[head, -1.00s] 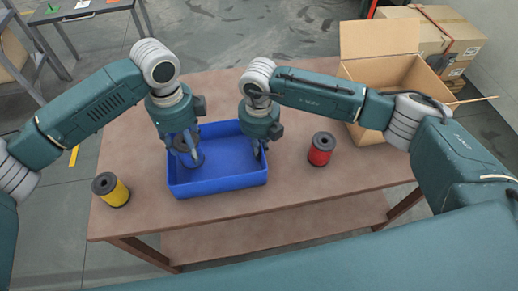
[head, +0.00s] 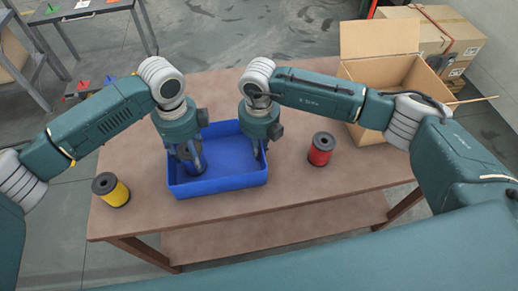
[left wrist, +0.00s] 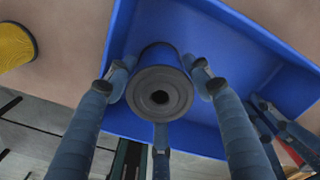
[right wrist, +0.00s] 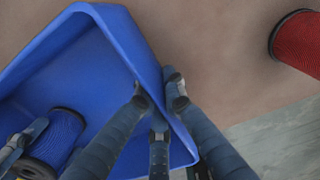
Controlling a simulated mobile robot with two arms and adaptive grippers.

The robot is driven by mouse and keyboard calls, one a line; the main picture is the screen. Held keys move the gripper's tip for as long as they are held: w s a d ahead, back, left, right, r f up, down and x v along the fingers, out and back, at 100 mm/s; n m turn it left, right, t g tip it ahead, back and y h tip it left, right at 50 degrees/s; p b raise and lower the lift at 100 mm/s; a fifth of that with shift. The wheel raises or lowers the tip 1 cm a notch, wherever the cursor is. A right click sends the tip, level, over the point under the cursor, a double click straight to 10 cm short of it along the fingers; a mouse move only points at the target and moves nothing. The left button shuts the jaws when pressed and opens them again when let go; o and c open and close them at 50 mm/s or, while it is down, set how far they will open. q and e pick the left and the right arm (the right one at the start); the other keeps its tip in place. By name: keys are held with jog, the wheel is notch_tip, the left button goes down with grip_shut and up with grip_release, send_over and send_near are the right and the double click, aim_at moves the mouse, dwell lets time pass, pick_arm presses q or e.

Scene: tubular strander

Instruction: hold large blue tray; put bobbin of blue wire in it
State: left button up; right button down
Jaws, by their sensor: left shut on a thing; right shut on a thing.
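The large blue tray (head: 235,160) lies on the brown table. My right gripper (head: 258,150) is shut on its right wall; the right wrist view shows one finger on each side of that wall (right wrist: 158,75). The bobbin of blue wire (left wrist: 160,85) has dark flanges and a hole in its end. My left gripper (head: 188,158) is shut on it, with fingers on both sides. The bobbin is within the left part of the tray, partly hidden by the fingers in the head view. I cannot tell whether it touches the tray floor.
A yellow bobbin (head: 111,190) stands left of the tray, and a red bobbin (head: 321,149) stands right of it. An open cardboard box (head: 378,75) is at the table's back right. The tabletop in front of the tray is bare.

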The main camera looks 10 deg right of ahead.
dwell(0.3)
pick_arm(q)
jog(key=o, duration=1.5)
jog(key=shift+f, duration=0.1)
jog(key=shift+o, duration=0.2)
notch_tip(320, 180, up, 12)
pick_arm(e)
jog(key=c, duration=1.8)
grip_release()
notch_tip(320, 180, up, 12)
